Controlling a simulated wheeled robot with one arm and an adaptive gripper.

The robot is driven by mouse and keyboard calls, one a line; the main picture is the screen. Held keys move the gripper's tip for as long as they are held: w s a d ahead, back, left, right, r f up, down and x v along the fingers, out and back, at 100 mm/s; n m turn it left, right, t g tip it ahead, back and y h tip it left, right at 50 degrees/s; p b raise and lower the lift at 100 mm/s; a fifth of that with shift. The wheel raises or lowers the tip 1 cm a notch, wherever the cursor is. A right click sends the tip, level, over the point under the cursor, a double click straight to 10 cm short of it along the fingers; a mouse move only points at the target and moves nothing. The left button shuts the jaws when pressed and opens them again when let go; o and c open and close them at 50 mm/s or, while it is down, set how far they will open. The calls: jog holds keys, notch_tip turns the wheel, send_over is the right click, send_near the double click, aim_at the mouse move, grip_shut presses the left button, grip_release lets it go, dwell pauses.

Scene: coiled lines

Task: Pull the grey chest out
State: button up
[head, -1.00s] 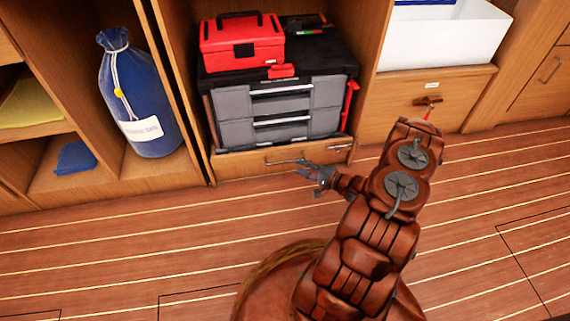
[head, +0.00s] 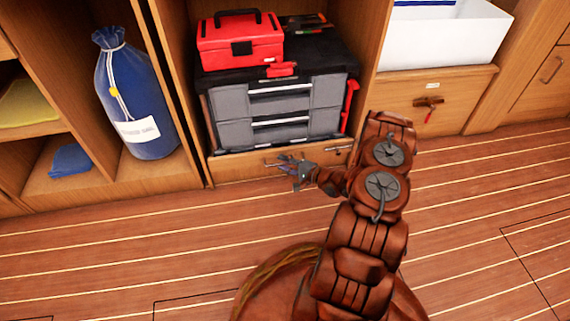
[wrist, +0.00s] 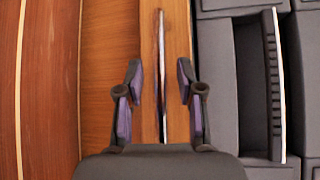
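The grey chest (head: 282,115), with a black top and two drawers with pale-edged handles, stands in a wooden cabinet bay. A low wooden front (head: 230,167) runs below it. In the wrist view the chest (wrist: 222,80) fills the right side, with one handle (wrist: 276,90) upright in the picture. My gripper (head: 283,163) is at the wooden front, below the chest. In the wrist view its fingers (wrist: 160,95) are open, either side of a thin metallic bar (wrist: 161,60) along the wood. Whether they touch it I cannot tell.
A blue bag (head: 138,95) stands left; a white bin (head: 440,35) is right, above a drawer (head: 450,105) with a hanging red tag. The plank floor (head: 120,245) in front is open.

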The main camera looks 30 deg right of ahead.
grip_shut()
dwell(0.6)
